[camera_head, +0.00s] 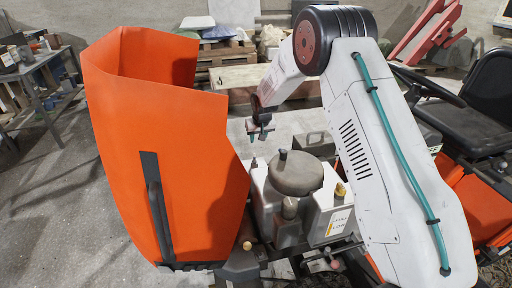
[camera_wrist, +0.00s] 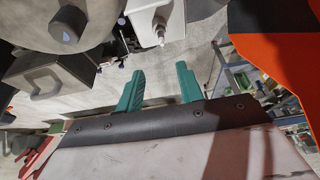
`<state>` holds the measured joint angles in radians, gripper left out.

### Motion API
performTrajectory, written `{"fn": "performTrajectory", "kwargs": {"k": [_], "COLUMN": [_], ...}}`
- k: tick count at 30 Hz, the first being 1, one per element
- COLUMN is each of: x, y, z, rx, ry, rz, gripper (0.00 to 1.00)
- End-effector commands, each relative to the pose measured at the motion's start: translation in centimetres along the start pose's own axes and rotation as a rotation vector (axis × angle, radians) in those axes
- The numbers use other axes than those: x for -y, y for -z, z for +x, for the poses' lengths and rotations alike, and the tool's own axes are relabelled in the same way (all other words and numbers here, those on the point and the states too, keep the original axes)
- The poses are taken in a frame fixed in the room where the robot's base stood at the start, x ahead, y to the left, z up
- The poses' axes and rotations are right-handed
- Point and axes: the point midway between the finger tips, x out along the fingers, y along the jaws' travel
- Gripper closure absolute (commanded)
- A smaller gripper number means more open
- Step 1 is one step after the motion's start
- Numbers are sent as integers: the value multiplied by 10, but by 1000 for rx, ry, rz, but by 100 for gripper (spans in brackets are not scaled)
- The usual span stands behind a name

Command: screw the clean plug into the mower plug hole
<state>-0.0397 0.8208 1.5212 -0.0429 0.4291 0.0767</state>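The mower's light grey engine (camera_head: 318,212) stands beside the raised orange hood (camera_head: 170,150). A small pale plug (camera_wrist: 161,35) sticks out of the engine's white block in the wrist view. It seems to show as a small upright tip (camera_head: 254,163) at the engine's left edge in the head view. I cannot tell whether it is the clean plug or how deep it sits. My gripper (camera_head: 261,130) hangs above that edge, apart from the plug. In the wrist view my gripper (camera_wrist: 160,68) has its two green fingers spread, with nothing between them.
The orange hood stands close on the left of my gripper. The black seat (camera_head: 470,125) and steering wheel (camera_head: 428,86) are at the right. A metal table (camera_head: 38,70) stands far left.

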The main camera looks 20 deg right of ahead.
Motion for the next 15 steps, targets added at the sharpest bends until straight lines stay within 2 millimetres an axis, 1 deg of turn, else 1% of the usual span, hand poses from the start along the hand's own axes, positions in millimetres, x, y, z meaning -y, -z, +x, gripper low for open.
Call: {"fn": "performTrajectory", "kwargs": {"k": [1, 3, 4, 6, 11, 15], "x": [1, 3, 3, 4, 4, 4], "y": [-1, -1, -1, -1, -1, -1], "z": [23, 44, 51, 62, 77, 96], "rx": [-1, -10, -12, -19, -22, -20], "ry": [1, 2, 2, 3, 4, 3], "rz": [-1, -1, -1, -1, -1, -1], "gripper": [63, 63, 63, 63, 63, 63]}}
